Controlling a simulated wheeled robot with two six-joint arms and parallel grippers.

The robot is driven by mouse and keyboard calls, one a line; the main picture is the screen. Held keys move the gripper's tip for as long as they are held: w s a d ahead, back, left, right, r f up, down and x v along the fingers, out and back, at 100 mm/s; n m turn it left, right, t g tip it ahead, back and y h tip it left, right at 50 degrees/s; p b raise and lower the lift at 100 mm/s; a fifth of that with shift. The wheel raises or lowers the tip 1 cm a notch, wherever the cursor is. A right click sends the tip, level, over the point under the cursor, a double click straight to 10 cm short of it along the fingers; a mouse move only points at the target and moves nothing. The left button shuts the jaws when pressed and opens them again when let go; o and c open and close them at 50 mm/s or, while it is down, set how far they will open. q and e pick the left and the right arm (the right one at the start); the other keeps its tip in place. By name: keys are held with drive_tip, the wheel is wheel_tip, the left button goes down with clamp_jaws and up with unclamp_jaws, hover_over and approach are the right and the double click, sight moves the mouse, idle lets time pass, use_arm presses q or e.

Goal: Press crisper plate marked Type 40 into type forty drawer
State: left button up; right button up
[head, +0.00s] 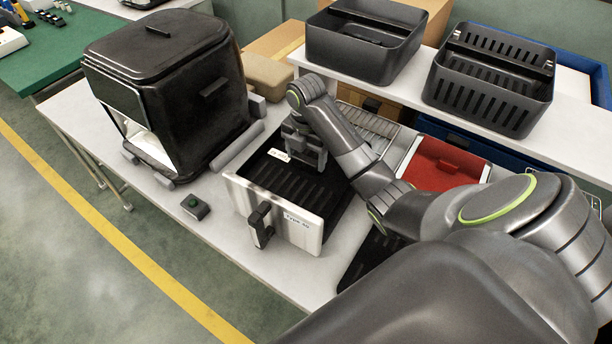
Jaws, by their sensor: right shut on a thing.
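The drawer (270,207) stands on the white table, with a white front, a dark handle and a label that seems to read Type 40. A black slotted crisper plate (283,180) lies inside the drawer's walls. A small white tag shows at its far end, too small to read. My right gripper (304,160) reaches down into the far part of the drawer and is shut on the plate. The fingertips are partly hidden, and I cannot tell whether the plate sits flat on the bottom. My left gripper is not in view.
A red tray (440,165) and a wire rack (372,128) lie to the right. Two black baskets (365,45) (490,85) stand on the shelf behind.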

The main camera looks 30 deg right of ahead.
sight(306, 158)
wheel_tip(306, 158, down, 2)
drive_tip(key=shift+f+b, duration=0.1)
drive_tip(key=shift+b, duration=0.4)
drive_tip(key=shift+f+b, duration=0.45)
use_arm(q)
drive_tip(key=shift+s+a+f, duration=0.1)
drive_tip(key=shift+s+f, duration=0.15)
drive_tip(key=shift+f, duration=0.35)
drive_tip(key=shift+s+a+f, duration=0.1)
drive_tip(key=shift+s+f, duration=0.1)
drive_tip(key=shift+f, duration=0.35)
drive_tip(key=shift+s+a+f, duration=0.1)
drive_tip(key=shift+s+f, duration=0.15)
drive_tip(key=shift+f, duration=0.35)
use_arm(e)
drive_tip(key=shift+f, duration=2.4)
drive_tip(key=shift+f, duration=0.1)
drive_tip(key=o, duration=1.1)
